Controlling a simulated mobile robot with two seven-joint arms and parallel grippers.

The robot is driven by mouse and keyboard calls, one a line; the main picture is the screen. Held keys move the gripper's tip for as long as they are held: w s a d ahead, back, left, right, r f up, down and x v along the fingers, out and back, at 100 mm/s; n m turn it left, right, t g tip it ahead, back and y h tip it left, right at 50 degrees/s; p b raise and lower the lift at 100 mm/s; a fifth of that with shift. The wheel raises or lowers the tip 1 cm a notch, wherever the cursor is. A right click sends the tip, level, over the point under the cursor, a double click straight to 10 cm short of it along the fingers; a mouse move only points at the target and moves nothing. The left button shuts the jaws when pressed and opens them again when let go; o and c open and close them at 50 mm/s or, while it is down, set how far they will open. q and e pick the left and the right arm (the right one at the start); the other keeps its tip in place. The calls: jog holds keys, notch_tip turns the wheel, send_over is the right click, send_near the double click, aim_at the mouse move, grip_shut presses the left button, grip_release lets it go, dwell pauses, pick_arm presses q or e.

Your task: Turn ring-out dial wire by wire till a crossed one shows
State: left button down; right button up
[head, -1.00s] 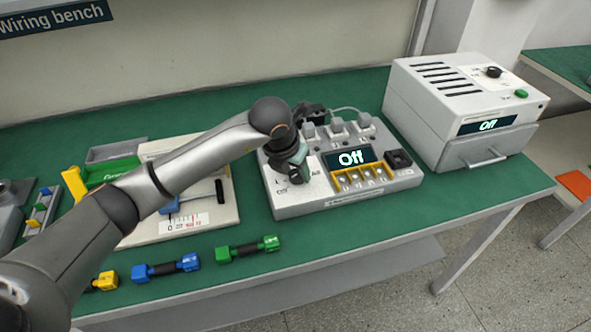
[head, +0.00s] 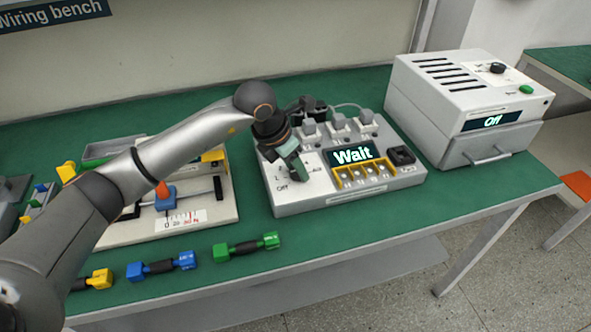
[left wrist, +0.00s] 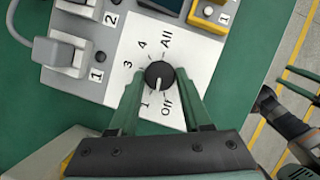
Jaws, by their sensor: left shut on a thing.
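The ring-out tester (head: 345,193) is a grey box on the green bench, and its screen (head: 352,155) reads "Wait". Its black dial (left wrist: 160,75) shows in the left wrist view, with marks Off, 1, 3, 4 and All around it; a finger hides where a 2 might be. The white pointer line faces down, between Off and 1. My left gripper (head: 294,168) is over the tester's left part; in the left wrist view my left gripper (left wrist: 160,77) has its green fingers either side of the dial, shut on it.
Grey plugs with cables (head: 338,124) stand along the tester's back edge. A white unit (head: 455,100) reading "Off" stands to the right. A crimp-like board with a scale (head: 180,220) is at left.

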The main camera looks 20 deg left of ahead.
pick_arm(q)
jog(key=shift+w+a+m+g+h+b, duration=0.15)
jog(key=shift+m+h+b, duration=0.15)
jog(key=shift+m, duration=0.6)
jog(key=shift+m+g+h+b, duration=0.15)
jog(key=shift+m+h+b, duration=0.15)
jog(key=shift+m, duration=0.6)
jog(key=shift+r, duration=0.1)
jog(key=shift+c, duration=1.7)
grip_release()
jog(key=v, duration=1.2)
jog(key=shift+r, duration=0.25)
